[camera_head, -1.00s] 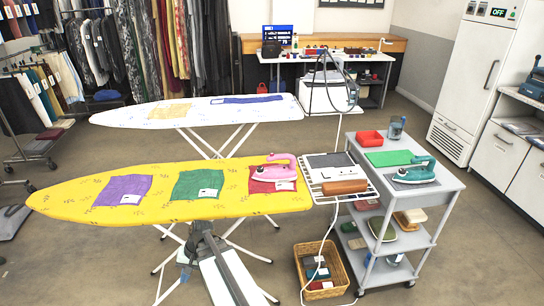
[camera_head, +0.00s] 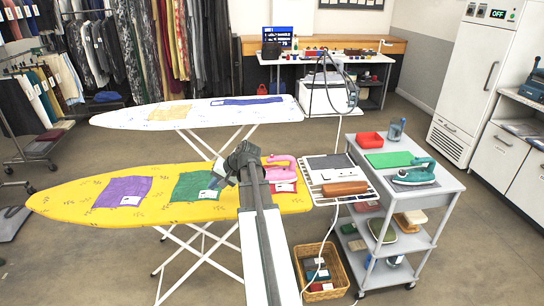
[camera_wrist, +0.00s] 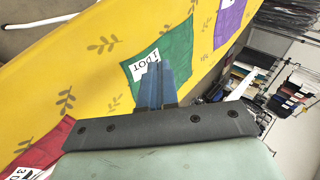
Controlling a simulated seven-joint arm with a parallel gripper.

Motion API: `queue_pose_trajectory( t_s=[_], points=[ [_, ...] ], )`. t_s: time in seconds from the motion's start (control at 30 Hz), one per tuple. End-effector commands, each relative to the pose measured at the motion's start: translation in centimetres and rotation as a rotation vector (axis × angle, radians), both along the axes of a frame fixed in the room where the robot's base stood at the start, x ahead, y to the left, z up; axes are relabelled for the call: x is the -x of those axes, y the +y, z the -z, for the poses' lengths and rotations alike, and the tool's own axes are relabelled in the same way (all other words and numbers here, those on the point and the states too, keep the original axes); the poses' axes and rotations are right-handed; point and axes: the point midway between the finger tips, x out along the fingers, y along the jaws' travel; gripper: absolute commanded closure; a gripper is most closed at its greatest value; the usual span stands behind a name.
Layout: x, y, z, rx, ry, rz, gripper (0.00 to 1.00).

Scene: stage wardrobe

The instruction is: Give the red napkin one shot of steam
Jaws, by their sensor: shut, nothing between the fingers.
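The red napkin (camera_head: 287,187) lies near the right end of the yellow ironing board (camera_head: 70,200), partly hidden by my arm and the pink iron (camera_head: 284,168) standing on it. In the wrist view a corner of the red napkin (camera_wrist: 48,150) shows at lower left, with a cut-off card reading "3 D". My gripper (camera_head: 219,181) is shut and empty above the board, left of the pink iron. In the wrist view my gripper's fingers (camera_wrist: 155,70) are together over the green napkin (camera_wrist: 178,50), by its "1 DOT" card (camera_wrist: 143,62).
A purple napkin (camera_head: 123,191) lies farther left on the board. A wire rest (camera_head: 338,200) with a brown block (camera_head: 345,188) adjoins its right end. A teal iron (camera_head: 414,174) stands on the grey trolley (camera_head: 447,183). A white board (camera_head: 120,118) stands behind.

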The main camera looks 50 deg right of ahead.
Motion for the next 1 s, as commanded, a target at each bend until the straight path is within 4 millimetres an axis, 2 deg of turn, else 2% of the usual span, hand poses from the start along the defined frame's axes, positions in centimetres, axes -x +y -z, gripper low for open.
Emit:
queue_pose_trajectory(
  t_s=[0.03,0.2,0.4,0.6,0.8,1.0],
  points=[
    [-0.1,-2.3,-1.1,0.022,-0.014,0.015,1.0],
    [0.7,-8.3,-4.3,0.099,-0.05,0.048,1.0],
    [2.4,-15.3,-7.9,0.194,-0.079,0.085,1.0],
    [4.6,-21.1,-11.3,0.28,-0.095,0.117,1.0],
    [6.3,-24.6,-13.6,0.337,-0.102,0.136,1.0],
    [7.0,-25.8,-14.4,0.357,-0.104,0.144,1.0]
  ],
)
